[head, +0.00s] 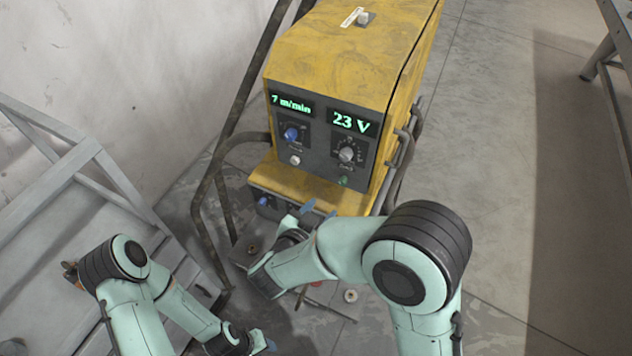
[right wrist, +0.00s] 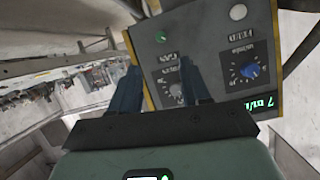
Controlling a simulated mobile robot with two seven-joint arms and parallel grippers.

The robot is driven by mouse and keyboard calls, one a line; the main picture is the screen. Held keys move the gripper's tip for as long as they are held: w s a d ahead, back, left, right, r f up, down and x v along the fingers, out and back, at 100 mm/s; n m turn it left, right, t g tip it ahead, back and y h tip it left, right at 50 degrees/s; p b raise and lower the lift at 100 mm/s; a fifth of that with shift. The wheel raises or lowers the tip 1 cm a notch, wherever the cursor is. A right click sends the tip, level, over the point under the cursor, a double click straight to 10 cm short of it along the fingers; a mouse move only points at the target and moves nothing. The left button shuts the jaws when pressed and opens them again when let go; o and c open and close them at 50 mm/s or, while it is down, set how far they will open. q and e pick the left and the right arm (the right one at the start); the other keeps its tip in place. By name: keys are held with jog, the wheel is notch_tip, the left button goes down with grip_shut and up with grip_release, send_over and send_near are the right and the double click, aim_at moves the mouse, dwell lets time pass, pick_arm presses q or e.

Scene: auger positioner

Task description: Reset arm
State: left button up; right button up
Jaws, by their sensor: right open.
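The yellow machine (head: 338,52) stands upright with a dark control panel. Its displays read 7 m/min (head: 291,105) and 23 V (head: 352,122). A blue knob (head: 291,134) sits under the left display and a grey knob (head: 347,154) under the right one. My right gripper (head: 314,211) is in front of the machine's lower part, below the panel. In the right wrist view the right gripper (right wrist: 160,68) is open and empty, with the panel upside down beyond it. The grey knob (right wrist: 177,90) shows between its fingers. My left gripper (head: 264,342) is low in the head view; its jaws are unclear.
Dark tube rails (head: 215,215) frame the machine's left side. A grey metal stair or frame (head: 60,190) stands at the left. A table leg (head: 600,58) shows at the top right. The concrete floor (head: 495,150) right of the machine is clear.

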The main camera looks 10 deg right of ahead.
jog(key=s+d+f+n+g+y, duration=0.1)
jog(key=d+f+n+g+y, duration=0.15)
jog(key=f, duration=0.95)
jog(key=s+d+f+n+g+y, duration=0.15)
jog(key=d+f+y, duration=0.25)
jog(key=f, duration=0.8)
jog(key=s+f+g+y, duration=0.2)
jog(key=s+f+g, duration=0.2)
jog(key=s, duration=0.6)
jog(key=s+f+g+y, duration=0.3)
jog(key=s+f, duration=0.3)
jog(key=s, duration=0.3)
jog(key=shift+s+a+n+g, duration=0.3)
jog(key=shift+s+a+g, duration=0.1)
jog(key=shift+c, duration=0.3)
